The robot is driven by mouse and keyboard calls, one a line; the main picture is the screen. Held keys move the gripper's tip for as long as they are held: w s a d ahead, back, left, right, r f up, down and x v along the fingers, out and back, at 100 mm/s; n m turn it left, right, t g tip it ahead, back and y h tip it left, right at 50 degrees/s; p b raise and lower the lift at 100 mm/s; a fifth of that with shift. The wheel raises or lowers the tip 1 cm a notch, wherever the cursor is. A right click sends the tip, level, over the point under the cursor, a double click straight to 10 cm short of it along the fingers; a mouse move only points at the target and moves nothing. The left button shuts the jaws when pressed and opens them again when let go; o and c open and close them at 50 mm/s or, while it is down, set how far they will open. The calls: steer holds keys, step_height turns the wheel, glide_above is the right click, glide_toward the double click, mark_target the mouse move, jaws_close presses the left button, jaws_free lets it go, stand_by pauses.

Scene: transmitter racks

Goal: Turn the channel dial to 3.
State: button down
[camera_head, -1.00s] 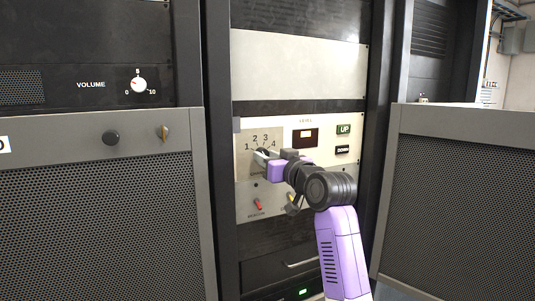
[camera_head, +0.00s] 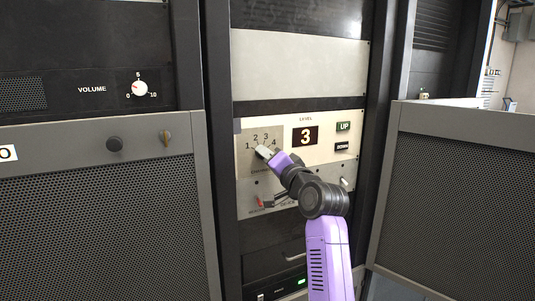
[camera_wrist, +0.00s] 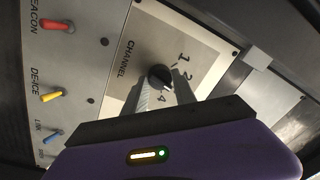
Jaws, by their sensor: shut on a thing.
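The channel dial is a small dark round knob (camera_wrist: 160,76) on a pale plate marked 1 to 4. In the head view the dial plate (camera_head: 246,165) is partly covered by my gripper (camera_head: 265,153). My gripper (camera_wrist: 163,86) is shut on the knob, one finger on each side. In the wrist view a white mark on the knob points down and right, between the 2 and the 4. The 3 is hidden there behind a finger, so exact alignment is unclear. In the head view the 3 shows above the knob.
A level display (camera_head: 305,136) reads 3. UP (camera_head: 343,127) and DOWN (camera_head: 343,147) buttons sit right of it. Red (camera_wrist: 57,26), yellow (camera_wrist: 51,96) and blue (camera_wrist: 53,136) toggles lie near the dial. Mesh-fronted cabinets (camera_head: 100,220) (camera_head: 450,200) flank the rack.

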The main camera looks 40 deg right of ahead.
steer(key=shift+m, duration=0.6)
steer(key=c, duration=1)
jaws_free()
steer(key=b+v, duration=0.1)
steer(key=v, duration=0.6)
steer(key=shift+s+a, duration=0.15)
steer(key=shift+s, duration=0.2)
